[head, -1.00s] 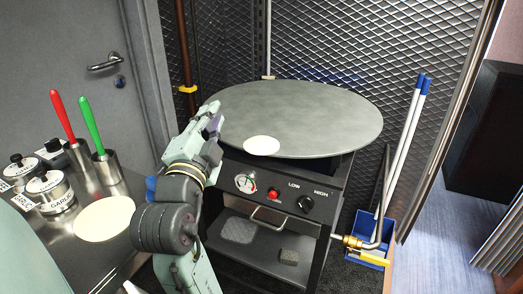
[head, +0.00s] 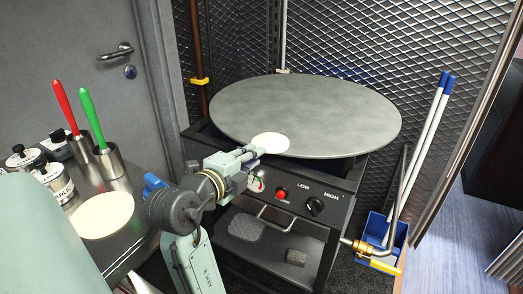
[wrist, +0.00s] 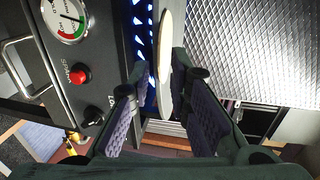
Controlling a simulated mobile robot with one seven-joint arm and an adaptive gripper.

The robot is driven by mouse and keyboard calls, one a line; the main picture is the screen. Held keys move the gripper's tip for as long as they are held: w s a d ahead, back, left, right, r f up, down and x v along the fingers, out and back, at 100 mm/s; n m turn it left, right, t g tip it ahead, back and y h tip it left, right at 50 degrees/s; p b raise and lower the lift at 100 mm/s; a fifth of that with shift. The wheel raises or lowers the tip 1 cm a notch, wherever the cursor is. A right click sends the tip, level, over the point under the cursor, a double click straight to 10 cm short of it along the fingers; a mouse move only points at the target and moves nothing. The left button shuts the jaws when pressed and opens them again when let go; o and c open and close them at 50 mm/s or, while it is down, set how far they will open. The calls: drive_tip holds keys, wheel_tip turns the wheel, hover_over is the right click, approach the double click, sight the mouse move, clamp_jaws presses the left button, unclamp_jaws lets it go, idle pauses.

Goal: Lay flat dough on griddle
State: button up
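The griddle (head: 335,105) is a large round grey plate on top of the dark stove. My gripper (head: 258,152) is low at that edge, right by the disc's near side. In the wrist view my open gripper (wrist: 160,72) has a finger on each side of a thin pale edge-on shape (wrist: 166,60), with gaps visible. A second pale round disc (head: 102,214) lies on the steel counter.
The stove front (head: 325,185) has a gauge, red button, black knob and bar handle close to my arm. The counter (head: 130,240) holds lidded jars and cups with red and green handled tools. A blue bin (head: 380,232) with poles stands right. Most of the griddle is bare.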

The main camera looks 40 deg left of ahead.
sight(259, 144)
drive_tip(key=shift+b+x, duration=0.85)
drive_tip(key=shift+x, duration=1.1)
clamp_jaws()
drive_tip(key=shift+r+p, duration=0.8)
drive_tip(key=shift+r, duration=0.65)
drive_tip(key=shift+f, duration=0.15)
drive_tip(key=r+p+v, duration=0.2)
drive_tip(key=v, duration=1.2)
drive_tip(key=shift+s, duration=0.15)
